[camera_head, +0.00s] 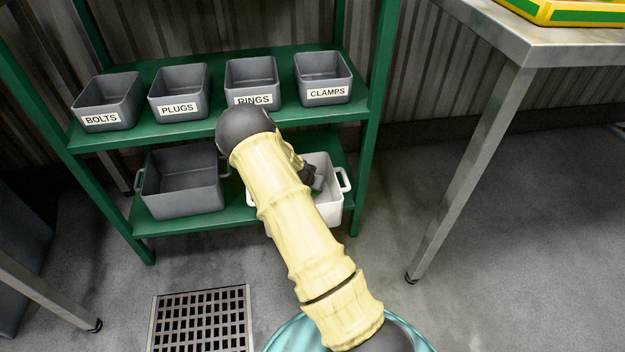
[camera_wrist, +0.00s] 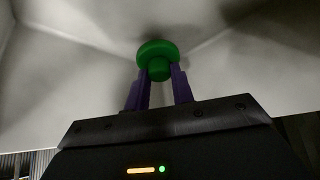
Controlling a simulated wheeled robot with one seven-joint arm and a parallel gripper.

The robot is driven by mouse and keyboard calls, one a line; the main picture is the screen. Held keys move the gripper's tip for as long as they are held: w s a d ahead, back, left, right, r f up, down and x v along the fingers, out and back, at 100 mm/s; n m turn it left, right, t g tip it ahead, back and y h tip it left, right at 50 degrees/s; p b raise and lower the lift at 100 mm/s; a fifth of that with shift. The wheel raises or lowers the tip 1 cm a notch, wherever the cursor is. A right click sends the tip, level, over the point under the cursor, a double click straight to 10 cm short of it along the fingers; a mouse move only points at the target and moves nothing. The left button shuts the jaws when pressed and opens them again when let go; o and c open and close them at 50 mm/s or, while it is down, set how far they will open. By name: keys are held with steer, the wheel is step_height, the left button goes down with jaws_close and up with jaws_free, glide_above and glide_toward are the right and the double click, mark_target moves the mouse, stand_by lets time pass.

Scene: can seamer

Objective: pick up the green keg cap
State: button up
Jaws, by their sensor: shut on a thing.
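The green keg cap (camera_wrist: 158,50) shows in the wrist view, a round green disc with a narrower stub below it. My gripper (camera_wrist: 160,75) has its two purple fingers on either side of the stub and is shut on it. Pale walls, like the inside of a bin, surround the cap. In the head view my arm reaches to the white bin (camera_head: 331,208) on the lower shelf and covers part of it. The cap and my fingertips are hidden there.
A green shelf rack (camera_head: 365,115) holds grey bins labelled BOLTS (camera_head: 108,103), PLUGS (camera_head: 179,92), RINGS and CLAMPS (camera_head: 323,78) above the white bin. A grey bin (camera_head: 183,182) stands left of it. A steel table (camera_head: 545,45) is at right.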

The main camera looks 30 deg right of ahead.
steer(key=shift+a+t+h+p, duration=0.1)
steer(key=shift+t+h+p, duration=0.3)
steer(key=shift+r+p, duration=0.3)
steer(key=shift+r, duration=0.05)
steer(key=s+a+r+p, duration=0.3)
steer(key=r+p, duration=0.3)
steer(key=r, duration=0.5)
steer(key=s+a+g+y+p, duration=0.2)
steer(key=s+a+p, duration=0.6)
steer(key=s+a, duration=0.4)
steer(key=a, duration=0.3)
steer(key=shift+s+a+r+y, duration=0.25)
steer(key=shift+s+r+y, duration=0.05)
steer(key=shift+s+r, duration=0.1)
